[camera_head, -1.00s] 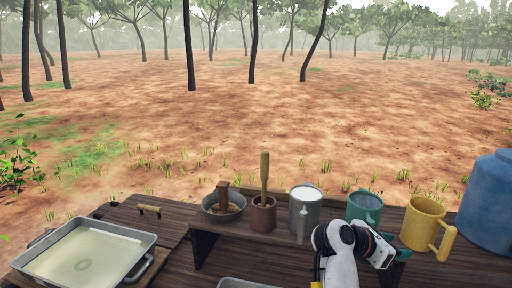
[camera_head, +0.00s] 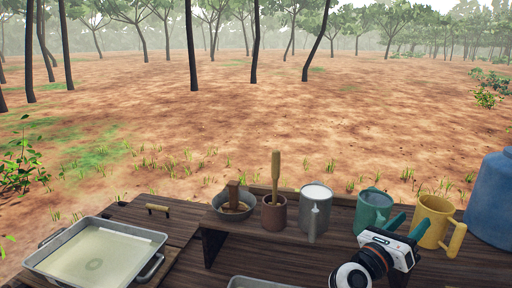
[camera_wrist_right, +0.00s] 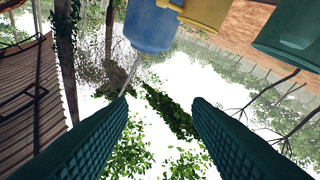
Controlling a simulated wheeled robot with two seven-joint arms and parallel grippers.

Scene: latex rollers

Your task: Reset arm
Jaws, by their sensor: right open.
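My right gripper (camera_head: 408,226) is at the lower right in the head view, in front of the teal mug and the yellow mug. Its two teal fingers are spread apart. The right wrist view shows the open fingers (camera_wrist_right: 160,102) with nothing between them. Whether the fingers touch the mugs cannot be told from the head view. My left gripper is not in view.
A raised wooden shelf holds a bowl (camera_head: 247,214), a brown cup (camera_head: 274,215) with a wooden pestle, a grey pitcher (camera_head: 311,222), a teal mug (camera_head: 370,208), a yellow mug (camera_head: 431,219) and a blue barrel (camera_head: 493,205). A metal tray (camera_head: 160,240) of pale liquid stands left.

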